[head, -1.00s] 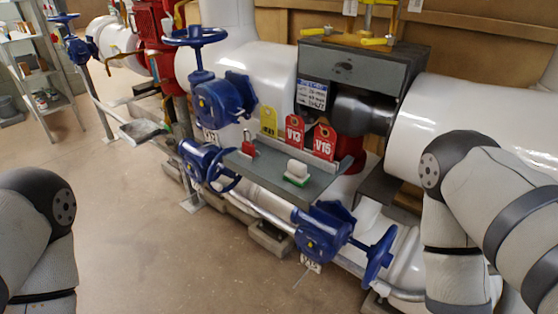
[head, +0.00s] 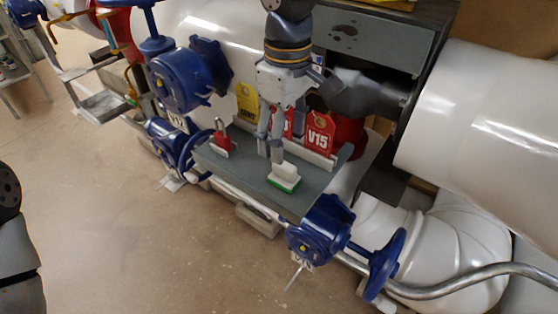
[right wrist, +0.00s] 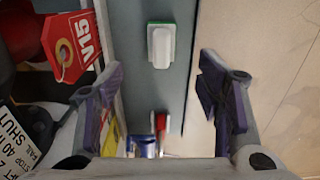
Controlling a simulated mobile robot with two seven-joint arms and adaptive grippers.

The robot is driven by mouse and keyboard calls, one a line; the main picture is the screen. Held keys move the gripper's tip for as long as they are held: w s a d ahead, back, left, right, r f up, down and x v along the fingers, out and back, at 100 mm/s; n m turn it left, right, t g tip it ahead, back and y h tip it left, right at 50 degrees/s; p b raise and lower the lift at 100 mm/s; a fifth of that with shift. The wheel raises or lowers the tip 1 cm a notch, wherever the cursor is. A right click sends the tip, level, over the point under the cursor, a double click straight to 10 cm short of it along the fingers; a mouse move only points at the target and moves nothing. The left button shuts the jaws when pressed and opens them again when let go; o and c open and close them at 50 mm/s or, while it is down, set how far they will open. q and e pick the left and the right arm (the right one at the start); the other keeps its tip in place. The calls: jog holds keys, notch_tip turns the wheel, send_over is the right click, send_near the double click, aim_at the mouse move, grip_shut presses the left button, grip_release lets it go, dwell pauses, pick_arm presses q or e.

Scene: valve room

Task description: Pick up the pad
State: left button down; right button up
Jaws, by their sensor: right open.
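The pad (head: 284,177) has a white top and a green underside. It lies on the grey shelf (head: 240,175), near the shelf's front right part. In the right wrist view the pad (right wrist: 161,45) lies ahead of the fingers, between their lines and apart from them. My right gripper (head: 270,148) points down just behind and left of the pad in the head view. In the right wrist view its two fingers (right wrist: 160,92) are wide apart with nothing between them. My left gripper is not in view; part of my left arm shows at the left edge.
A red padlock (head: 222,140) stands on the shelf's left part. A yellow tag (head: 247,102) and red tags, one marked V15 (head: 318,133), stand along the shelf's back. Blue valves (head: 320,230) flank the shelf. Large white pipes (head: 480,130) are behind and right.

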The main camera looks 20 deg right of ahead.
aim_at(284, 164)
notch_tip(284, 164, down, 10)
jog(key=shift+r, duration=0.2)
jog(key=shift+a+r, duration=0.1)
jog(key=c, duration=1.2)
